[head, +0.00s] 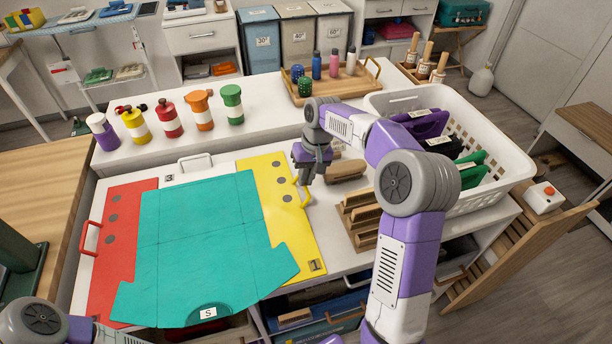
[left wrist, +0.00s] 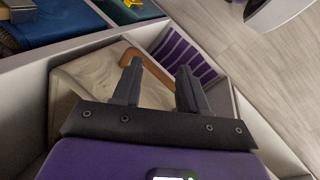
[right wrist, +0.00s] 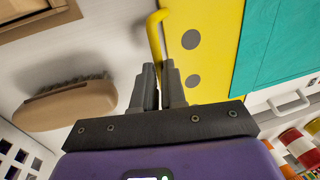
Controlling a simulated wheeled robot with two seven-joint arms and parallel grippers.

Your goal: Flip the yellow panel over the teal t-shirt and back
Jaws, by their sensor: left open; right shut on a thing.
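The yellow panel (head: 285,205) lies flat at the right side of the folding board, with grey dots and a yellow handle (head: 303,190) on its outer edge. The teal t-shirt (head: 205,240) lies spread across the board, its right part over the yellow panel. My right gripper (head: 306,178) is at the yellow handle; in the right wrist view its fingers (right wrist: 158,85) are closed on the handle (right wrist: 155,35). My left gripper (left wrist: 158,75) is open and empty over a compartment below in the left wrist view; its fingers are out of the head view.
The red panel (head: 100,240) is on the board's left. Several colored bottles (head: 170,118) stand behind the board.

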